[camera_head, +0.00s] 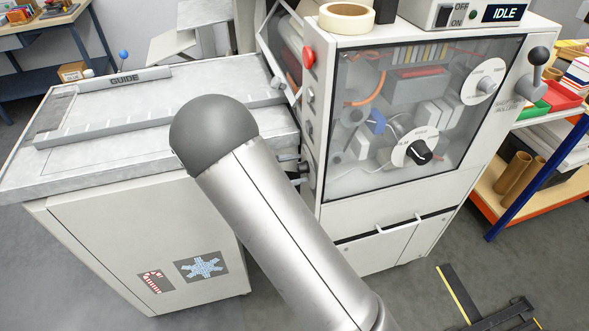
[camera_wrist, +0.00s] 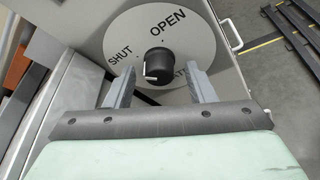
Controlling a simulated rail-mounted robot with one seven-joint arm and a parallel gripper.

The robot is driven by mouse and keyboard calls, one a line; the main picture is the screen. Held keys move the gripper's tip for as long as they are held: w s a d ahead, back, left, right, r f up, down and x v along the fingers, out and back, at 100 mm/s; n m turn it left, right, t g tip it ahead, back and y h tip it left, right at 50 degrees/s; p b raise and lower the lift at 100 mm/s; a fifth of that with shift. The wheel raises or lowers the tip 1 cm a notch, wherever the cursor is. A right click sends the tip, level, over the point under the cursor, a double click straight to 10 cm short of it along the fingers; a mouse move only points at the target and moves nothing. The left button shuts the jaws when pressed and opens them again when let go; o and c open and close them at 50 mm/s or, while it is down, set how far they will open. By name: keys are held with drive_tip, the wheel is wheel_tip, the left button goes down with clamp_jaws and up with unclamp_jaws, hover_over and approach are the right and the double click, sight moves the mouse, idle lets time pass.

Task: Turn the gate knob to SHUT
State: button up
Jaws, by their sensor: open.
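The gate knob (camera_wrist: 158,63) is a black round knob with a white mark at its lower left. It sits on a pale round dial (camera_wrist: 188,28) in the wrist view. OPEN is printed above the knob and SHUT to its left; a third label at lower right is partly hidden by a finger. My gripper (camera_wrist: 161,74) is open, its two grey fingers left and right of the knob in the picture, with visible gaps. Nothing is between the fingers except the view of the knob.
The white machine (camera_head: 385,205) has a clear front panel with another black knob (camera_head: 420,152). A flat grey bed with a GUIDE bar (camera_head: 125,78) lies to its left. A red button (camera_head: 308,56) is on the machine's edge. A shelf trolley (camera_head: 540,165) stands right.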

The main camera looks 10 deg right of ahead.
drive_tip(key=b+v, duration=0.2)
drive_tip(key=v, duration=1.5)
drive_tip(key=shift+a, duration=0.2)
drive_tip(key=shift+r, duration=0.1)
drive_tip(key=s+d+r+m+g+y, duration=0.2)
drive_tip(key=s+d+m+g+y, duration=0.35)
drive_tip(key=s+d, duration=0.55)
drive_tip(key=s+d+m+t+y, duration=0.1)
drive_tip(key=s+d+m+y, duration=0.3)
drive_tip(key=s+m+y, duration=0.4)
drive_tip(key=shift+s+d+t+y, duration=0.35)
drive_tip(key=shift+s+y, duration=0.2)
drive_tip(key=shift+s, duration=1.6)
drive_tip(key=shift+f, duration=0.15)
